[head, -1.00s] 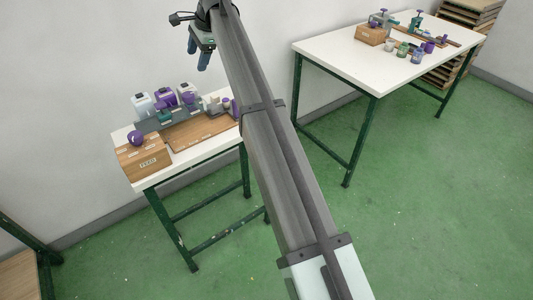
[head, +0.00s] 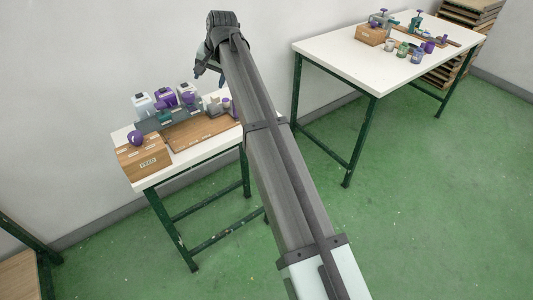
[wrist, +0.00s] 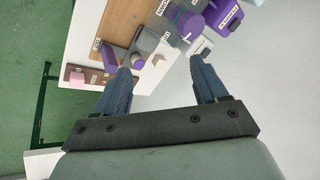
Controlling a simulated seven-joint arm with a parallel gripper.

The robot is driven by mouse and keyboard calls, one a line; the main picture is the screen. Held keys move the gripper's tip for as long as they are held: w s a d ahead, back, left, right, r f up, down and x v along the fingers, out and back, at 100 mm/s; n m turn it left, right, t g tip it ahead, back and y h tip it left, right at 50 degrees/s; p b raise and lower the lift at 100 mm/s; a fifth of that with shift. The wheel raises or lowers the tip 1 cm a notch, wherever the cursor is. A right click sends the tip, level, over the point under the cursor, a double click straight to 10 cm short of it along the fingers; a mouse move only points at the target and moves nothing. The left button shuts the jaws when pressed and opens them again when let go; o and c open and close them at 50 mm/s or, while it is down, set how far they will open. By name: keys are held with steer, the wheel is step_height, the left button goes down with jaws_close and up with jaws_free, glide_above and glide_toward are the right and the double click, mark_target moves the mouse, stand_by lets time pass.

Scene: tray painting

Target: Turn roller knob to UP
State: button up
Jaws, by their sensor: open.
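The white table (head: 178,175) on the left carries a wooden box (head: 146,162) marked FEED, with a purple knob (head: 135,138) on its top.
Another white table (head: 400,65) stands at the right with jars and a wooden box. The green floor between is clear.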

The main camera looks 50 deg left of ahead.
steer(key=w+d+f+n+h, duration=0.1)
steer(key=w+d+f, duration=0.3)
steer(key=d+f, duration=0.5)
steer(key=w+d+f+n+t+h, duration=0.1)
steer(key=w+d+f, duration=0.3)
steer(key=d+f, duration=0.5)
step_height(320, 180, down, 7)
steer(key=shift+w+r+n, duration=0.15)
steer(key=shift+w+n, duration=0.05)
steer(key=shift+n, duration=0.5)
step_height(320, 180, up, 30)
steer(key=n+g+y, duration=0.1)
steer(key=n+y, duration=0.1)
steer(key=n, duration=0.3)
glide_above(188, 94)
steer(key=w+d, duration=0.4)
steer(key=s+a+f+n, duration=0.1)
steer(key=f+n, duration=0.1)
steer(key=f, duration=0.2)
steer(key=s+a+f+n+g+h, duration=0.1)
steer(key=f+n, duration=0.1)
steer(key=f, duration=0.2)
steer(key=s+a+f+n, duration=0.1)
steer(key=f+n, duration=0.2)
steer(key=f, duration=0.2)
steer(key=shift+s+a+h, duration=0.3)
steer(key=shift+s, duration=0.1)
